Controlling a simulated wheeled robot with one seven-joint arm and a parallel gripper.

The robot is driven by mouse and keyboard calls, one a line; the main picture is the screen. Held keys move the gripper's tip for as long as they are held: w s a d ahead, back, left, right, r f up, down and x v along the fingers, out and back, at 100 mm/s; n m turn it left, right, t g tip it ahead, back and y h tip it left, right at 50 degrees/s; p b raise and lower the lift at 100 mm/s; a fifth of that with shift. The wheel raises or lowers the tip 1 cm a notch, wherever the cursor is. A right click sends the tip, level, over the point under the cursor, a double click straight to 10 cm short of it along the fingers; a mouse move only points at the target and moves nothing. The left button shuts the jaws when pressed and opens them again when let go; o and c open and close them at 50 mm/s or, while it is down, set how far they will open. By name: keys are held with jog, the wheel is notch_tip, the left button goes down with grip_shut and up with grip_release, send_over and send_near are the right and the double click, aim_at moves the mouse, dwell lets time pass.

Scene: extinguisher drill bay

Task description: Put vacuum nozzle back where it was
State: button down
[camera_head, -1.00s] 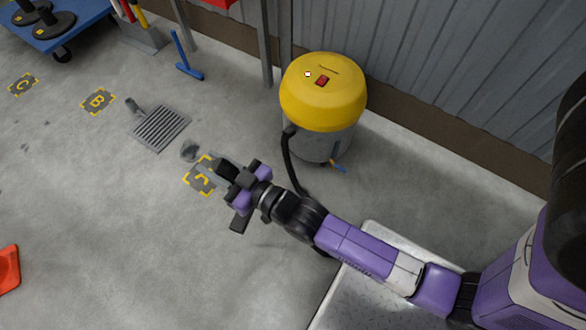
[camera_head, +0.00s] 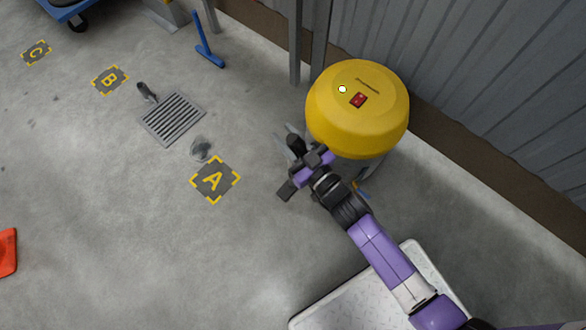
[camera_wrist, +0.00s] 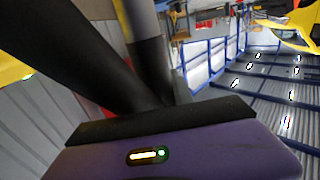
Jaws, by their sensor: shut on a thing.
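The vacuum (camera_head: 357,108) has a yellow dome lid with a red switch and a grey body, and stands by the wall. My gripper (camera_head: 288,147) is just left of the vacuum's body in the head view, shut on the vacuum nozzle (camera_head: 295,144). The nozzle shows as a small dark piece at the jaws, and much of it is hard to make out. In the wrist view, dark tube-like shapes rise close in front of the lens; I cannot tell which is nozzle or hose. My arm hides part of the vacuum's lower body.
Floor mark A (camera_head: 214,180) is bare, left of my gripper. Marks B (camera_head: 110,80) and C (camera_head: 36,53) lie farther left. A grate (camera_head: 171,118) lies on the floor, and a blue T-shaped tool (camera_head: 205,42) is behind it. An orange object (camera_head: 7,252) is at the left edge.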

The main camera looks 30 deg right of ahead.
notch_tip(320, 180, down, 20)
jog(key=b, duration=1)
jog(key=shift+r, duration=0.15)
jog(key=shift+f+b, duration=0.25)
jog(key=shift+b, duration=0.05)
jog(key=c, duration=1.1)
grip_release()
